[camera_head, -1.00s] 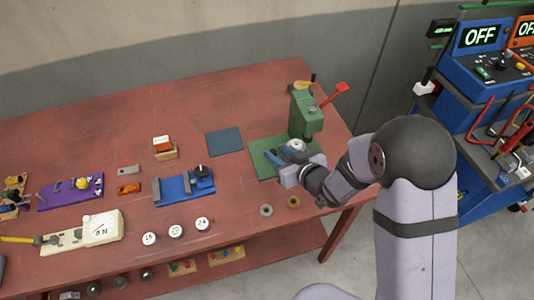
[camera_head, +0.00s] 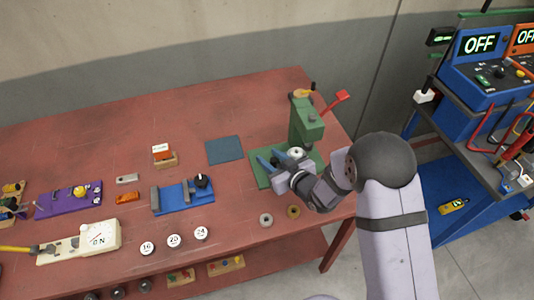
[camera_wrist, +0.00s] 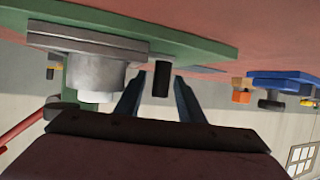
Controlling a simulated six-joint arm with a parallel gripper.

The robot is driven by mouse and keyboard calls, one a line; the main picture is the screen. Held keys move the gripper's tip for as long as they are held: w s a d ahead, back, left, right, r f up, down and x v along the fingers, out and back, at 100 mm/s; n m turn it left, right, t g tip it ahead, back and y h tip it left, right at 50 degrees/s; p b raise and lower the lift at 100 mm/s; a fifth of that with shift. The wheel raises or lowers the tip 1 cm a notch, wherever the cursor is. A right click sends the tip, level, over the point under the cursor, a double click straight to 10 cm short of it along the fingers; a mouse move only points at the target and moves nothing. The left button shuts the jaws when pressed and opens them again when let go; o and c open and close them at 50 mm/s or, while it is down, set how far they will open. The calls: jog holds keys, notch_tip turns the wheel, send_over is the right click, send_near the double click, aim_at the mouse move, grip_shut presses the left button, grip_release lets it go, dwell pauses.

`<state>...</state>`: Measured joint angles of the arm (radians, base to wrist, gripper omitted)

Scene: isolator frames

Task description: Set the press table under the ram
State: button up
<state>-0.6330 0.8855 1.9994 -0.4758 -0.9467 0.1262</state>
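The green press (camera_head: 305,125) stands on a green base plate (camera_head: 262,184), with a red lever at its top right. A pale round piece (camera_head: 296,152) sits below the press head; I take it for part of the press table. In the wrist view, which looks upside down, a grey flanged round block (camera_wrist: 97,68) sits against the green base (camera_wrist: 215,45), with a white part on it. A dark upright peg (camera_wrist: 161,82) stands beside it. My gripper (camera_head: 270,161) is low over the base. Its blue fingers (camera_wrist: 159,90) are open either side of the peg, with gaps showing.
Two small rings, one grey (camera_head: 265,220) and one brass (camera_head: 293,212), lie in front of the base. A dark blue mat (camera_head: 224,150) and a blue fixture (camera_head: 183,198) lie to the left. The table's right edge is close to the press.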

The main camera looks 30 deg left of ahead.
jog(key=shift+x, duration=1.1)
grip_shut()
jog(key=shift+w+d, duration=1.4)
grip_release()
jog(key=shift+d, duration=0.1)
